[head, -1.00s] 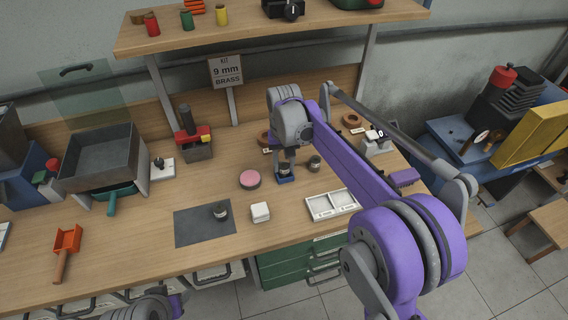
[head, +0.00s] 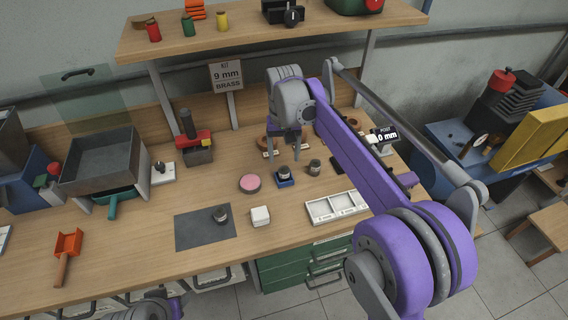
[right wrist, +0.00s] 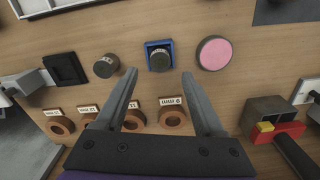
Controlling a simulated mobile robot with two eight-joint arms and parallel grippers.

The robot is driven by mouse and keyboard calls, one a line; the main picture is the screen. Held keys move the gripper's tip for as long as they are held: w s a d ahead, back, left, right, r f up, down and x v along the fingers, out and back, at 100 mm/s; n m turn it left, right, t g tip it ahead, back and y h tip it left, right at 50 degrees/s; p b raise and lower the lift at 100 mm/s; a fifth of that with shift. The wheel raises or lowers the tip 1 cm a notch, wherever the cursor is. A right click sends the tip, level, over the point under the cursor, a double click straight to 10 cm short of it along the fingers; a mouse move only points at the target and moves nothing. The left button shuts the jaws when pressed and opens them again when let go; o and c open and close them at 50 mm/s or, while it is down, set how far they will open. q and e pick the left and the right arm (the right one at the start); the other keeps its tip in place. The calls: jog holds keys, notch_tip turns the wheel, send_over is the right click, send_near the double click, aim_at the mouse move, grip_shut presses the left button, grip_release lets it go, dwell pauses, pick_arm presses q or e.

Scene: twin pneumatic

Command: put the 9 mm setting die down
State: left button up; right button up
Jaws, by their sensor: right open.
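A small dark cylindrical die (head: 284,171) stands upright in a blue square holder (head: 286,183) on the bench. I cannot read a size on it. In the right wrist view the die (right wrist: 159,60) sits inside the blue frame (right wrist: 147,43), just beyond my fingertips. My right gripper (head: 284,153) is open and empty, above and behind the holder, clear of the die. The right wrist view shows its two fingers (right wrist: 160,76) spread wide. A similar dark cylinder (head: 314,167) stands to the right of the holder. My left gripper is not in view.
A pink round pad (head: 250,183) lies left of the holder, a white block (head: 260,216) in front. A white divided tray (head: 335,207) lies front right. Several labelled wooden rings (right wrist: 172,117) lie behind.

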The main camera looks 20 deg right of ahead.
aim_at(284, 169)
notch_tip(284, 169, up, 6)
jog(key=s+d+f+n+t, duration=0.1)
jog(key=s+f, duration=0.1)
jog(key=s, duration=0.5)
jog(key=s+d+f+t, duration=0.1)
jog(key=s+f+t, duration=0.1)
jog(key=s, duration=0.6)
jog(key=s+f+n+t, duration=0.1)
jog(key=s+f+t, duration=0.1)
jog(key=s+f, duration=0.8)
jog(key=s+d, duration=0.1)
jog(key=s, duration=0.2)
